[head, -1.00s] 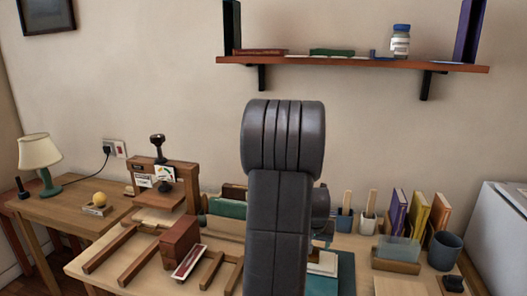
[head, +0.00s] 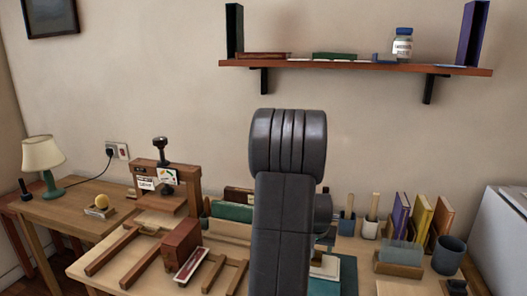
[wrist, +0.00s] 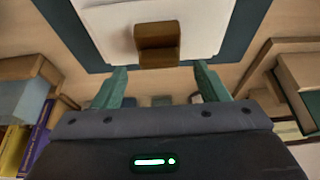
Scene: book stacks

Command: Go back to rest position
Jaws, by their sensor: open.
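My gripper (wrist: 157,88) shows in the wrist view with its two green fingers spread apart and nothing between them. It points toward a white block-like item with a brown wooden piece (wrist: 157,42) on it, which lies on a dark teal mat (wrist: 252,20). The fingertips appear apart from the wooden piece; the exact gap is hard to judge. In the head view my dark grey arm stands upright in the middle and hides my gripper. The teal mat (head: 347,276) shows partly to the right of my arm.
The workbench (head: 85,268) holds a wooden press (head: 165,190), a brown block (head: 182,246), upright books (head: 420,220) and a dark blue cup (head: 447,256). A shelf (head: 350,66) with a jar (head: 402,46) hangs above. A lamp (head: 43,160) stands on the left side table.

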